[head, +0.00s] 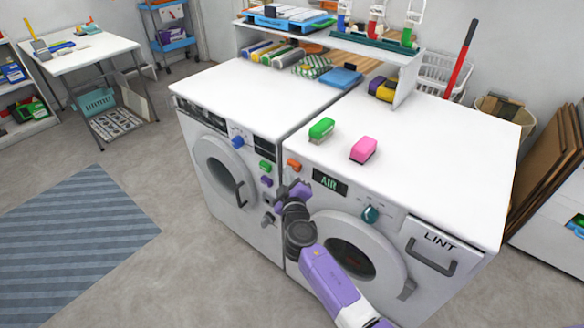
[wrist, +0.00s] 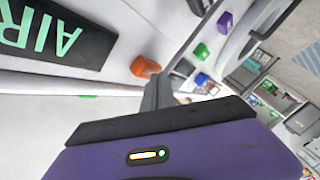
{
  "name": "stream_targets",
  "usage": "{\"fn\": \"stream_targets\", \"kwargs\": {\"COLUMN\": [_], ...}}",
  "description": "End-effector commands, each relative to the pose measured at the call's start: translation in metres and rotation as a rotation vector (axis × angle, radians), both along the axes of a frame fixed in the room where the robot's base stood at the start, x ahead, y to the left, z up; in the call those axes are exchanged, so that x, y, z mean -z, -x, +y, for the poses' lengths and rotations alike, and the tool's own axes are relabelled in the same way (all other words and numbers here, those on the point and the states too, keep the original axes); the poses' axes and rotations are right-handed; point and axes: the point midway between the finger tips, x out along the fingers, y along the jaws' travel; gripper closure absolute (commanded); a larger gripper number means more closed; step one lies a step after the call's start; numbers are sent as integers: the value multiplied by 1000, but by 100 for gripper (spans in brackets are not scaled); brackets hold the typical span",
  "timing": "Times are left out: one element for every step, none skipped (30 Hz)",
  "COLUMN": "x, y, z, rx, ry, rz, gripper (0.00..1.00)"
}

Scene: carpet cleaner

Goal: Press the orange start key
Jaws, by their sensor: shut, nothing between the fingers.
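The orange start key (head: 294,165) sits on the front panel of the right-hand machine, left of the AIR display (head: 329,183). In the wrist view the orange key (wrist: 145,67) shows just past the tips of my gripper (wrist: 158,82), close to them. I cannot tell whether they touch it. My gripper (head: 284,190) is shut and empty, just below the key in the head view. The key is unobstructed in both views.
The left machine's panel bears a green key (head: 265,167), a purple key (head: 266,181) and a blue knob (head: 238,141). A teal knob (head: 370,214) and the LINT drawer (head: 438,246) are on the right machine. Green and pink brushes (head: 363,150) lie on top.

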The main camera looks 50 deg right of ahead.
Motion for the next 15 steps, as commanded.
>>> {"fn": "stream_targets", "kwargs": {"x": [0, 0, 0, 0, 0, 0, 0, 0, 0, 0, 0, 0, 0, 0, 0], "y": [0, 0, 0, 0, 0, 0, 0, 0, 0, 0, 0, 0, 0, 0, 0], "z": [-1, -1, -2, -2, -2, -3, -3, -3, -4, -4, -5, -5, -5, -6, -6], "rx": [0, 0, 0, 0, 0, 0, 0, 0, 0, 0, 0, 0, 0, 0, 0], "ry": [0, 0, 0, 0, 0, 0, 0, 0, 0, 0, 0, 0, 0, 0, 0], "rz": [0, 0, 0, 0, 0, 0, 0, 0, 0, 0, 0, 0, 0, 0, 0], "gripper": [100, 100, 100, 100, 100, 100, 100, 100, 100, 100, 100, 100, 100, 100, 100]}}
